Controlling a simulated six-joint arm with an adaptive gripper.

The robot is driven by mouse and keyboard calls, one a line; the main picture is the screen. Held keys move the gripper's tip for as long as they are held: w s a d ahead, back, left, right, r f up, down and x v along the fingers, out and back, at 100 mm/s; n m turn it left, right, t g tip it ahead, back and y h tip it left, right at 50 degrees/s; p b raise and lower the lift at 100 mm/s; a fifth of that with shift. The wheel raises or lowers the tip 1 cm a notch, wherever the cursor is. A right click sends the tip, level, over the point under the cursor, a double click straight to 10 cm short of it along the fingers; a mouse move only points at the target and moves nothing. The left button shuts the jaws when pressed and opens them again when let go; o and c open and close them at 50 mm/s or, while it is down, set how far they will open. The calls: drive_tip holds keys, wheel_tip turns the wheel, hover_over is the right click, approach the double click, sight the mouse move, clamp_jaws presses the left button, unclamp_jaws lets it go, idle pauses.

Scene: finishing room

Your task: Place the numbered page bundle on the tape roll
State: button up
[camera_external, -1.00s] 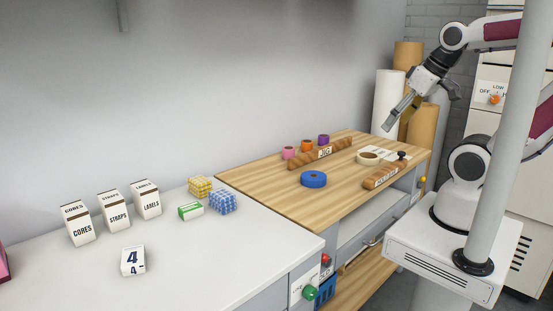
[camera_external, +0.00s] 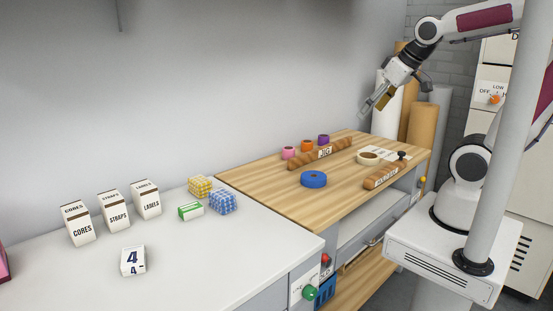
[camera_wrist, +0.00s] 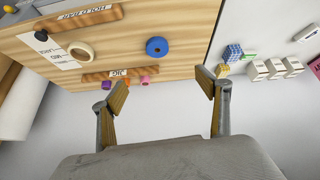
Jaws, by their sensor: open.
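The numbered page bundle (camera_external: 132,261), a white block marked 4, lies on the white counter at the front left. Two rolls lie flat on the wooden bench: a blue roll (camera_external: 313,179) near the bench's left front and a cream roll (camera_external: 368,158) further right. The blue roll (camera_wrist: 157,47) and cream roll (camera_wrist: 81,52) also show in the wrist view. My gripper (camera_external: 372,107) is open and empty, high above the far right of the bench, away from the bundle. Its spread fingers (camera_wrist: 161,90) show in the wrist view.
Wooden bars labelled JIG (camera_external: 322,153) and another (camera_external: 381,177) lie on the bench near small pink, orange and purple rolls. White cartons (camera_external: 77,224), a green-and-white box (camera_external: 191,210) and yellow and blue patterned blocks stand on the counter. Tall rolls (camera_external: 423,124) stand behind.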

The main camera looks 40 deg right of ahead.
drive_tip(key=w+a+n+t+y, duration=0.1)
drive_tip(key=w+a+n, duration=0.1)
drive_tip(key=w+a, duration=0.8)
drive_tip(key=w+a+n+t+y, duration=0.15)
drive_tip(key=w+a, duration=0.45)
drive_tip(key=w, duration=0.7)
drive_tip(key=w+a+f+n+y, duration=0.1)
drive_tip(key=w+a+f, duration=0.15)
drive_tip(key=a, duration=0.25)
drive_tip(key=w+a+f+n+y, duration=0.1)
drive_tip(key=w+a+f+n, duration=0.15)
drive_tip(key=a, duration=0.35)
drive_tip(key=n+g+y, duration=0.5)
drive_tip(key=n+y, duration=0.1)
drive_tip(key=y, duration=0.1)
approach(138, 254)
drive_tip(key=x, duration=0.3)
drive_tip(key=shift+s+a+f+t, duration=0.2)
drive_tip(key=shift+a+f+t, duration=0.05)
drive_tip(key=shift+a, duration=0.1)
drive_tip(key=shift+x, duration=1.25)
